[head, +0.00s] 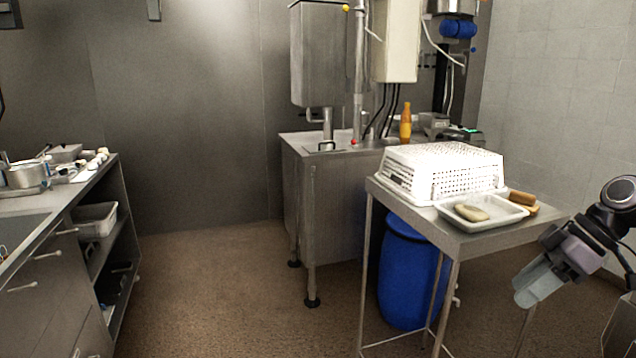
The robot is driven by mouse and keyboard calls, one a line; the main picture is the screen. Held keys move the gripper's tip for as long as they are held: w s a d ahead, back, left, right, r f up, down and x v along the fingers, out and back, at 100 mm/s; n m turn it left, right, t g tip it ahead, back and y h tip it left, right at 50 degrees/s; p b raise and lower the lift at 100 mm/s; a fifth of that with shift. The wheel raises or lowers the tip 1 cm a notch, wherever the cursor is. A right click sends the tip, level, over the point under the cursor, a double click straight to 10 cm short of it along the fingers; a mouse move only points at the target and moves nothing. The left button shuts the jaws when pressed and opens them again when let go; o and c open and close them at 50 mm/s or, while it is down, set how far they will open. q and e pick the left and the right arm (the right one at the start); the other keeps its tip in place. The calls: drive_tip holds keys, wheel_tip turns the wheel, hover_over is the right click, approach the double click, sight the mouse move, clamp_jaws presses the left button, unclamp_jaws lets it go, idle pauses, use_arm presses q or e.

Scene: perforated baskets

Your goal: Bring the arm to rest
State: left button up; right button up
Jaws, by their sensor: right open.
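My right gripper (538,284) is at the right side of the head view, beside the small steel table (468,240) and apart from it. Its fingers point down and to the left, and it is open with nothing seen between them. My left gripper is not in the head view. On the steel table stands a white perforated basket (441,170), which looks upside down. In front of it is a white tray (455,222) with a pale oval item (470,212) in it.
A brown block (522,198) lies at the table's right end. A blue barrel (407,275) stands under the table. A steel cabinet with an orange bottle (405,123) on it is behind. A counter (40,240) with pans is at left. The middle floor (225,290) is clear.

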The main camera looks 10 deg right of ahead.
drive_tip(key=s+a+f+m+t, duration=0.1)
drive_tip(key=s+a+f+t, duration=0.15)
drive_tip(key=f, duration=0.45)
drive_tip(key=s+a+f+m+t, duration=0.15)
drive_tip(key=f+t, duration=0.25)
drive_tip(key=f, duration=0.4)
drive_tip(key=s+a+f+m+t, duration=0.1)
drive_tip(key=a+f+t, duration=0.25)
drive_tip(key=f, duration=0.35)
drive_tip(key=s+a+f+m+g+h, duration=0.1)
drive_tip(key=s+a+f, duration=0.3)
drive_tip(key=a, duration=0.4)
drive_tip(key=s+a+f+m+g+h, duration=0.1)
drive_tip(key=s+a+f+m+h, duration=0.1)
drive_tip(key=a+f, duration=0.4)
drive_tip(key=s+a+h, duration=0.1)
drive_tip(key=s+a, duration=0.1)
drive_tip(key=a, duration=0.1)
drive_tip(key=shift+s+a+f+g, duration=0.15)
drive_tip(key=shift+s+a+g, duration=0.05)
drive_tip(key=shift+s+g, duration=0.15)
drive_tip(key=shift+c, duration=0.7)
drive_tip(key=shift+d, duration=0.1)
